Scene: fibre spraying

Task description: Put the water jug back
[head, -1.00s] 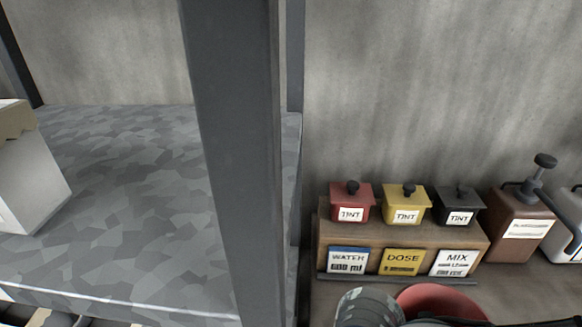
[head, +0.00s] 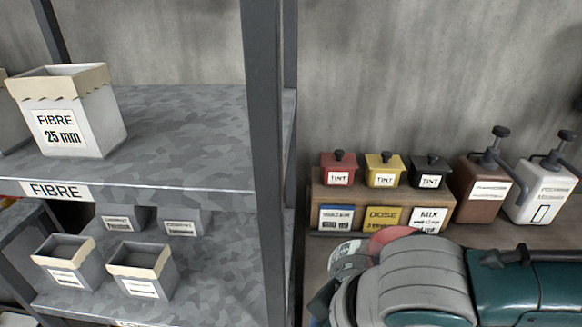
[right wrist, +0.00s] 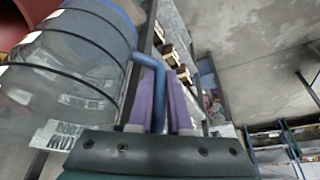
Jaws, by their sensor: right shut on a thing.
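The water jug (right wrist: 75,75) is a clear vessel with dark bands and a blue handle, at the left of the right wrist view. My right gripper (right wrist: 160,100) has its purple fingers closed around the blue handle. Printed white labels show on the jug's side. In the head view my grey and teal right arm fills the lower right and hides my right gripper and most of what is beneath it. My left gripper is in neither view.
A wooden stand (head: 318,193) bears red, yellow and black tint boxes above WATER, DOSE and MIX cards. Brown (head: 478,192) and white (head: 538,190) pump containers stand to its right. A grey post (head: 264,160) and fibre shelf (head: 180,140) are at left. A red round thing (head: 388,238) is partly hidden.

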